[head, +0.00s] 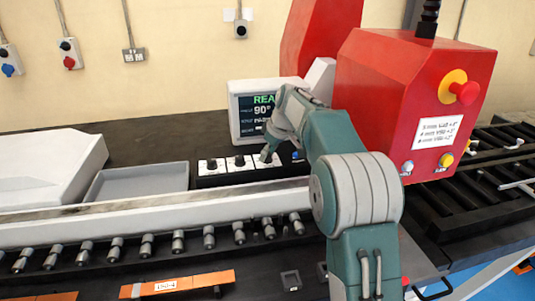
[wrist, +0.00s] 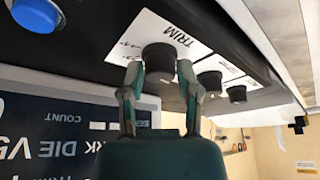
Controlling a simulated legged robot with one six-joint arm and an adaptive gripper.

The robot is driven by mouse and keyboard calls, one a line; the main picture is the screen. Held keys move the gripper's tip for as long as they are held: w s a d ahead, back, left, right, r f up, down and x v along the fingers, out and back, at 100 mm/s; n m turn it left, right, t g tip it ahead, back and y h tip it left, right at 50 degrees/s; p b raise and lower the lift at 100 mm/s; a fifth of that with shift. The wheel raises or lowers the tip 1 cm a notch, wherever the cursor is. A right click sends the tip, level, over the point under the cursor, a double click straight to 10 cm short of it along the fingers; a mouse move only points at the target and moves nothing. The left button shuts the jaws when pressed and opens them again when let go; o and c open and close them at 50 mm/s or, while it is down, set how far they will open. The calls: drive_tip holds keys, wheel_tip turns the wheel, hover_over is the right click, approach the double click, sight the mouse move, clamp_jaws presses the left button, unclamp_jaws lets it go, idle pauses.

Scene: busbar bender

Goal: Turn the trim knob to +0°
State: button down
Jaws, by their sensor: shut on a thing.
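The trim knob (wrist: 158,57) is a short black cylinder on a white label marked TRIM, seen upside down in the wrist view. My gripper (wrist: 159,76) is shut on it, with one finger on each side of the knob. In the head view my gripper (head: 267,156) reaches down to the right end of the knob panel (head: 225,180) and hides most of the trim knob. The knob's pointer and the scale marks are too small to read. The display (head: 258,112) shows "REA" and "90°", partly covered by my arm; its trim value is not readable.
Two more black knobs (head: 211,164) (head: 239,161) sit left of the trim knob. A blue button (wrist: 36,14) is close on its other side. A red machine housing (head: 405,90) with a red stop button (head: 465,92) stands right. A grey tray (head: 135,184) lies left.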

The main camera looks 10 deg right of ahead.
drive_tip(key=shift+f+n, duration=0.25)
drive_tip(key=shift+n, duration=0.25)
drive_tip(key=shift+c, duration=1.5)
unclamp_jaws()
drive_tip(key=shift+r, duration=0.1)
drive_tip(key=v, duration=1.2)
drive_tip(key=shift+w, duration=0.25)
drive_tip(key=shift+d, duration=0.1)
